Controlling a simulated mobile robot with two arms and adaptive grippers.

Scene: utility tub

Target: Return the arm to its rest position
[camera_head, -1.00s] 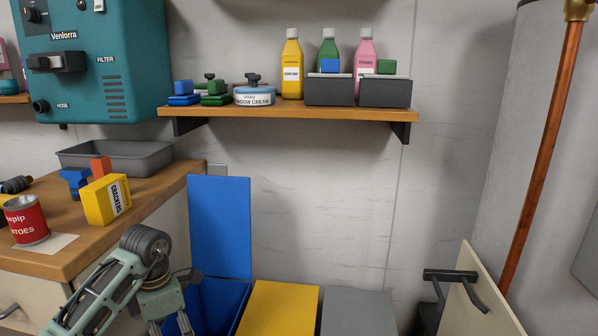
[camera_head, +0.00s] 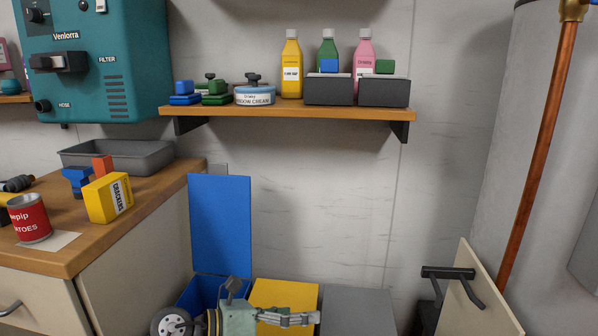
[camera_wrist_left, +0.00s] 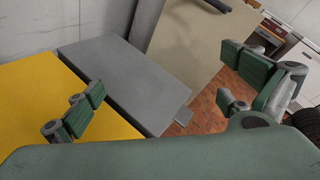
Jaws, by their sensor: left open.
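My left gripper (camera_head: 300,318) is low in the head view, in front of the yellow lid and to the right of the blue bin. In the left wrist view its two fingers (camera_wrist_left: 165,112) stand wide apart with nothing between them. Beyond them that view shows the yellow lid (camera_wrist_left: 60,95) and the grey lid (camera_wrist_left: 125,80). My right gripper is in neither view.
The open blue bin (camera_head: 203,290) has its lid (camera_head: 220,225) raised against the wall. A shelf (camera_head: 285,113) holds bottles. An open panel (camera_head: 478,295) stands at right.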

